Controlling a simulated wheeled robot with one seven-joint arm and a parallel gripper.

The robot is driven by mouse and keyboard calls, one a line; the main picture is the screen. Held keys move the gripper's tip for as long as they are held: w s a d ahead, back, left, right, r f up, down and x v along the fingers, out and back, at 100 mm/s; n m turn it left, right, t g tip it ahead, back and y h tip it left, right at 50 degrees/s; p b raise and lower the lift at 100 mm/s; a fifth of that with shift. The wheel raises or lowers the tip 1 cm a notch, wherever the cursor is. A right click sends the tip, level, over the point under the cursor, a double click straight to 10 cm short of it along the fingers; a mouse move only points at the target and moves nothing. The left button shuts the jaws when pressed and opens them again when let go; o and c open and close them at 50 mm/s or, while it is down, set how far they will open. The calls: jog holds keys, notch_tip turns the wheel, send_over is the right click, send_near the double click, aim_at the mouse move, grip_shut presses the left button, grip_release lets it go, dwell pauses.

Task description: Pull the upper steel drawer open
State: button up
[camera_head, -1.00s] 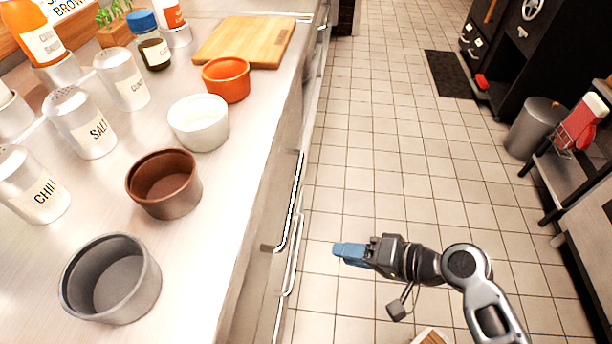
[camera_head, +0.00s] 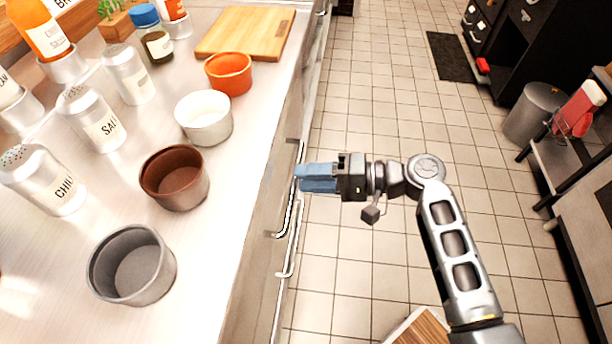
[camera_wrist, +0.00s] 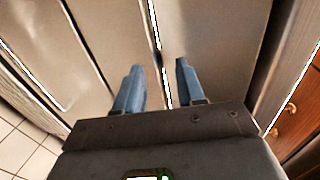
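The steel counter's upper drawer (camera_head: 262,205) faces the aisle and looks shut. Its long bar handle (camera_head: 289,212) runs along the front. My gripper (camera_head: 300,178) is beside this handle at its far part, with its blue fingers pointing at the drawer front. In the wrist view my gripper (camera_wrist: 158,72) is open, with its two blue fingers apart. A bright narrow bar, which looks like the handle (camera_wrist: 154,22), runs down between the fingers. I cannot tell whether either finger touches it.
A lower handle (camera_head: 292,245) sits just below. Bowls, shakers and a cutting board (camera_head: 245,35) stand on the counter (camera_head: 245,170). The tiled floor (camera_head: 370,110) behind my gripper is mostly free. A grey bin (camera_head: 535,112) and a side table (camera_head: 580,170) stand at the right.

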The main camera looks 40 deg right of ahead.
jog(key=shift+w+a+f, duration=0.15)
jog(key=shift+w+a, duration=0.25)
grip_shut()
dwell(0.5)
